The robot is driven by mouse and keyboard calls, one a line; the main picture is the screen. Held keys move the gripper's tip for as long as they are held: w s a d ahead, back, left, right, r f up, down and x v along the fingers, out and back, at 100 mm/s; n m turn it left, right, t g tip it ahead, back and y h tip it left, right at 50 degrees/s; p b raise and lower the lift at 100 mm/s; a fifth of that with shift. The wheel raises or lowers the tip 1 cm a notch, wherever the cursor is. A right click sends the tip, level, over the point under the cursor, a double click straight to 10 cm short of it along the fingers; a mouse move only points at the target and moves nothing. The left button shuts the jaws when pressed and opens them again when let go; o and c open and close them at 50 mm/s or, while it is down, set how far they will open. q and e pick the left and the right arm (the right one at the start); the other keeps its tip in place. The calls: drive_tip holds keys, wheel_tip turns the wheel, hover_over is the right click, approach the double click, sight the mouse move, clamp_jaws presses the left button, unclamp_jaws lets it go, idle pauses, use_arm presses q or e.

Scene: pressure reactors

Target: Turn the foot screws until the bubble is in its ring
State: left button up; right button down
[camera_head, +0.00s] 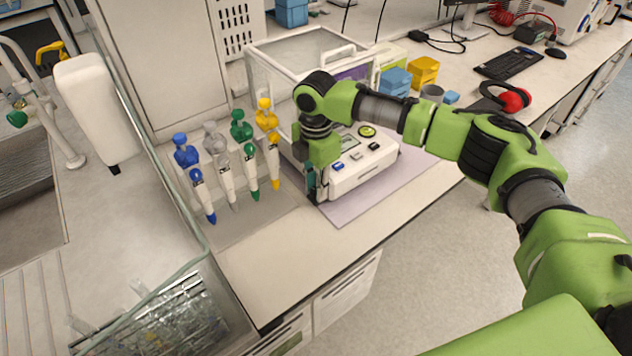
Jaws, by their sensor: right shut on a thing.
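The balance (362,172) is a white instrument with a clear glass draft shield (285,62) and a display and buttons on its front panel. A round bubble level (367,131) with a yellow-green face sits on top of the panel; the bubble is too small to place against its ring. My right gripper (316,190) points down at the balance's near left corner, low by the mat. It is shut on the foot screw there, which the fingers and the balance body hide. The other foot screws are not visible. My left gripper is not in view.
The balance stands on a lilac mat (350,214). Several pipettes with coloured tops (241,140) stand close to its left. Blue (395,80) and yellow (424,71) boxes stand behind my right arm. The counter front near the mat is clear.

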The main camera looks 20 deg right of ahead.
drive_tip(key=c, duration=1.8)
unclamp_jaws()
wheel_tip(320, 180, up, 12)
drive_tip(key=shift+r, duration=0.1)
